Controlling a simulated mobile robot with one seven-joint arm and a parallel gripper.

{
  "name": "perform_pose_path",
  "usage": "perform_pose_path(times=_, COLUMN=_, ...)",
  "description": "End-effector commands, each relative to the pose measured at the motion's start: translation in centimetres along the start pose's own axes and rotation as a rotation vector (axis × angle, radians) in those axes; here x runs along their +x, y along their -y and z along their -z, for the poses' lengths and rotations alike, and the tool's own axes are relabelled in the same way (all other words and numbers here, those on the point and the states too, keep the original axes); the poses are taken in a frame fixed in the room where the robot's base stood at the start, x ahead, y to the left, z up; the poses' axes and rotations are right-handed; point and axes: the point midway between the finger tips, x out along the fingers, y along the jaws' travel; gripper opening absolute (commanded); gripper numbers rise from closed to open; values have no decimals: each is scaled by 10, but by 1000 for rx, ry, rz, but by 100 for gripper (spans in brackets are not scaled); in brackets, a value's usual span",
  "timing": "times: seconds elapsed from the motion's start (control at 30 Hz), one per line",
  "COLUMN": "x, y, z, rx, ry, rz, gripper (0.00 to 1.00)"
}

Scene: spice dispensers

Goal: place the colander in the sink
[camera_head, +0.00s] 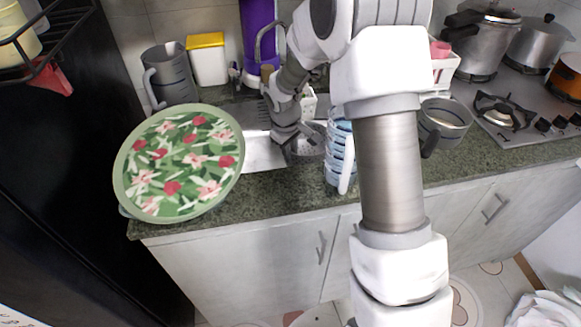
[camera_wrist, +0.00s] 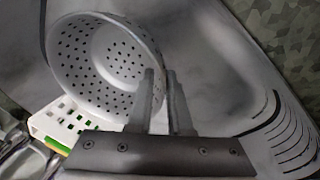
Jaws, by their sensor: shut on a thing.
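The colander (camera_wrist: 100,60) is a pale grey round bowl with many small holes. It looks tilted in the wrist view, its open side partly towards the camera. My gripper (camera_wrist: 161,78) is shut on the colander's rim, with one finger on the inner side. In the head view the colander (camera_head: 306,150) shows small and dark below my gripper (camera_head: 288,137). The steel sink (camera_head: 262,150) lies under and left of it; its smooth metal also fills much of the wrist view (camera_wrist: 215,75). I cannot tell whether the colander touches the sink. My arm hides part of the area.
A large floral tray (camera_head: 185,160) stands left of the sink, near the counter's front edge. A grey mug (camera_head: 442,122) is farther right. A white basket (camera_wrist: 70,122) shows beside the colander.

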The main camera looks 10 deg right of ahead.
Motion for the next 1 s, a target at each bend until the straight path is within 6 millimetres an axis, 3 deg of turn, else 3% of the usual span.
perform_pose_path(times=0.17, x=12, y=3, z=-1, rx=-2, ry=1, rz=0, gripper=0)
perform_pose_path(times=0.4, x=46, y=10, z=-5, rx=-1, ry=1, rz=0, gripper=0)
perform_pose_path(times=0.8, x=52, y=12, z=-6, rx=-1, ry=-1, rz=-1, gripper=0)
perform_pose_path(times=0.83, x=50, y=11, z=-6, rx=0, ry=-1, rz=0, gripper=23)
perform_pose_path(times=0.97, x=50, y=11, z=-6, rx=0, ry=-1, rz=0, gripper=47)
perform_pose_path(times=1.0, x=50, y=11, z=-6, rx=-1, ry=-1, rz=0, gripper=48)
